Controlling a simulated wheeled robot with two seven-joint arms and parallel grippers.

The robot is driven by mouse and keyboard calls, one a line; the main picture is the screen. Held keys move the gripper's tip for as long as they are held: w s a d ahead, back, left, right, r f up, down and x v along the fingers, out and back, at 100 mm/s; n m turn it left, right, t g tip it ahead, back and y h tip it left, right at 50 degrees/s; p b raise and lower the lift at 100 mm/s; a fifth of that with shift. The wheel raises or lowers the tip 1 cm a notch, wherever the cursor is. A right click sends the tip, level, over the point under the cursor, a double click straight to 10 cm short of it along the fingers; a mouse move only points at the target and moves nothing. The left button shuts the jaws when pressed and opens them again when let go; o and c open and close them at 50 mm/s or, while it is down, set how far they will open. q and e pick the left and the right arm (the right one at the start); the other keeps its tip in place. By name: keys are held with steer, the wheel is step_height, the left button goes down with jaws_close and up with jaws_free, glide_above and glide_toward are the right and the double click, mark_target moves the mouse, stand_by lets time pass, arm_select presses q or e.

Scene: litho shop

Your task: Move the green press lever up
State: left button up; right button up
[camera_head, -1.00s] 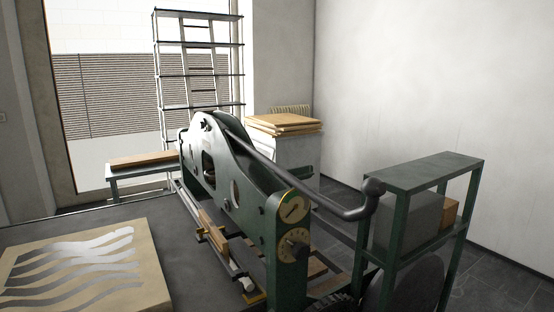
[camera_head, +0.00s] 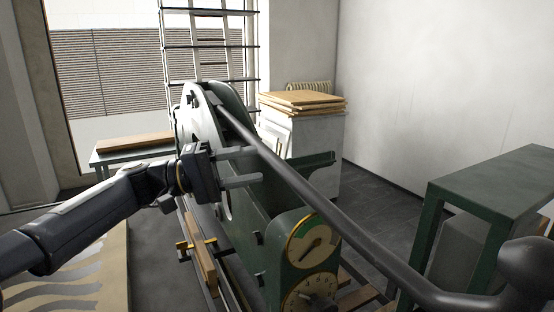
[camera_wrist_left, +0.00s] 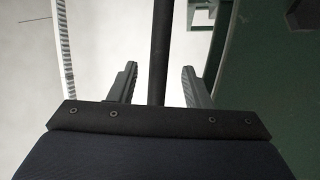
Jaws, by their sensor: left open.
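The press lever is a long dark grey bar (camera_head: 310,196) that slopes from the top of the green press (camera_head: 262,210) down to a rounded knob (camera_head: 528,262) at the lower right. My left gripper (camera_head: 252,167) is open, its fingers pointing right at the upper part of the lever, beside the press. In the left wrist view the bar (camera_wrist_left: 161,45) passes through the gap between the two open fingers (camera_wrist_left: 158,82). No grip on it shows, and I cannot tell how deep it lies between them. My right gripper is not in view.
A green stand (camera_head: 495,185) is at the right, near the knob. A white cabinet with boards (camera_head: 302,103) stands behind the press, and a low bench (camera_head: 125,148) and a metal rack (camera_head: 207,46) are behind left. A printed sheet (camera_head: 112,262) lies at lower left.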

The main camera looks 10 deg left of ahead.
mark_target(268, 162)
arm_select(q)
steer(key=x, duration=0.5)
steer(key=shift+d+r+p, duration=0.1)
steer(key=shift+d+p, duration=0.3)
steer(key=shift+s, duration=0.1)
jaws_close()
